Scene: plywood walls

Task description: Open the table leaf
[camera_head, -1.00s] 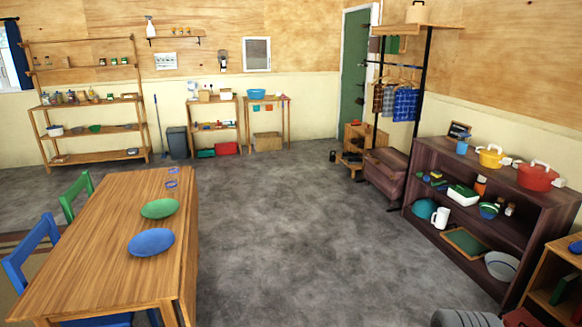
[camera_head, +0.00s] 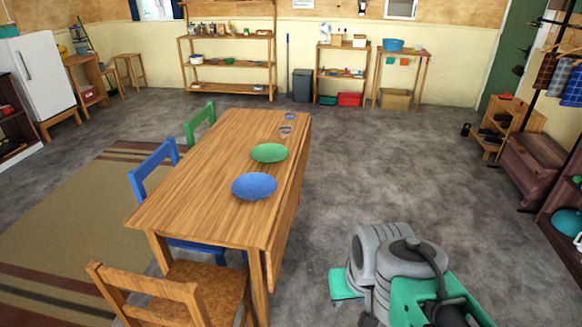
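The wooden table (camera_head: 205,185) stands left of centre, its long side running away from me. Its leaf (camera_head: 287,207) hangs down along the right long side, seen as a narrow, steep wooden panel below the top's edge. On the top, near that edge, are a blue plate (camera_head: 254,186), a green plate (camera_head: 269,153) and two blue-rimmed glasses (camera_head: 286,130). Grey and green links of my arm show at the bottom right, apart from the table. My gripper's fingers cannot be made out.
A wooden chair (camera_head: 170,295) stands at the table's near end. Blue (camera_head: 153,170) and green (camera_head: 200,122) chairs stand on its left. The floor (camera_head: 385,165) right of the table is clear. Shelves line the back wall, and a dark bench (camera_head: 535,160) is at right.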

